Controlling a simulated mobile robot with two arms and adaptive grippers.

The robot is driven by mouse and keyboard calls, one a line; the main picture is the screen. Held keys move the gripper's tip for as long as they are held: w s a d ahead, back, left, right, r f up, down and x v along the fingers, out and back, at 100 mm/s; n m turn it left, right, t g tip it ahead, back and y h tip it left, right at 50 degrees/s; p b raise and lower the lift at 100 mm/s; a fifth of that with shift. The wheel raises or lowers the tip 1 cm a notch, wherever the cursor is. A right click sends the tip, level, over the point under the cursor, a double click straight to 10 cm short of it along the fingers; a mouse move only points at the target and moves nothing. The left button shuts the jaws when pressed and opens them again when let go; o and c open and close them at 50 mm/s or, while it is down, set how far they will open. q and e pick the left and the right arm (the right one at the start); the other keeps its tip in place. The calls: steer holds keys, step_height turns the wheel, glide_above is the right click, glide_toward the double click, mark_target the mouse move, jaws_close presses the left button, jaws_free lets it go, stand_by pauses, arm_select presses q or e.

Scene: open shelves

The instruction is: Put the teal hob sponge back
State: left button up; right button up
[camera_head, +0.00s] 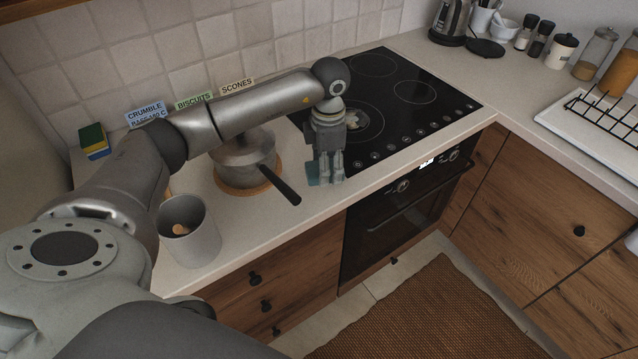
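A small teal block (313,174), which looks like the teal hob sponge, is at the counter strip just left of the hob's front corner. My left gripper (331,180) points down there, its fingers right beside the teal block and partly covering it. Whether the fingers are closed on it or only touch it, I cannot tell. The black hob (400,110) lies behind and to the right of the gripper. A stack of sponges in green, yellow and blue (94,142) stands by the wall at the left. My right gripper is not in view.
A pot (240,158) on a round wooden board (232,187) points its dark handle towards the front edge. A grey canister (189,235) stands nearer. Label cards line the wall. A pale patch (352,119) marks the hob. A kettle (449,22) and jars stand at the back right.

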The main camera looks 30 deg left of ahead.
mark_target(319, 188)
arm_select(q)
steer(key=shift+a+f, duration=0.3)
steer(key=shift+f, duration=0.2)
steer(key=f+b, duration=0.1)
steer(key=a+f, duration=0.1)
steer(key=f+b, duration=0.1)
steer(key=shift+s+a+f+b, duration=0.2)
steer(key=shift+s+f+b, duration=0.05)
steer(key=shift+f+b, duration=0.15)
steer(key=shift+w+f, duration=0.1)
steer(key=shift+f, duration=0.25)
steer(key=shift+f, duration=0.1)
steer(key=o, duration=1)
